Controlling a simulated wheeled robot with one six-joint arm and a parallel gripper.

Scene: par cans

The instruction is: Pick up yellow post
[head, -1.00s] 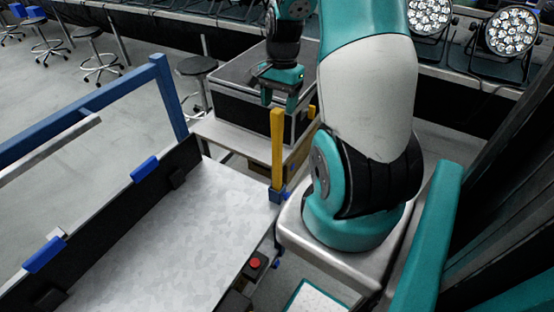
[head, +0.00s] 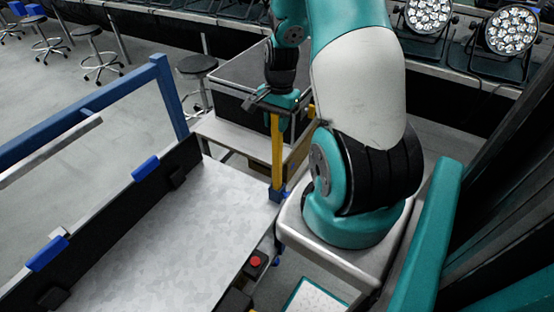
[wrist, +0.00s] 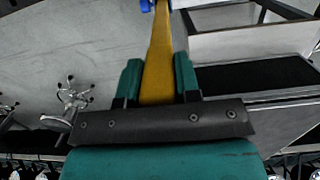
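My gripper (head: 280,122) is lowered at the post's upper end in the head view. In the wrist view, the post (wrist: 158,72) runs between the two teal fingers of my gripper (wrist: 158,82), one finger on each side. Little or no gap shows between fingers and post, and I cannot tell whether they press on it. The post's top end is hidden by the gripper body in the wrist view.
The cart's pale deck (head: 160,240) is empty, with a blue frame (head: 168,95) at its far end. A dark case (head: 235,110) sits on a table behind the post. A short yellow piece (head: 311,112) shows right of my gripper. Stools (head: 197,68) and stage lights (head: 425,15) stand farther back.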

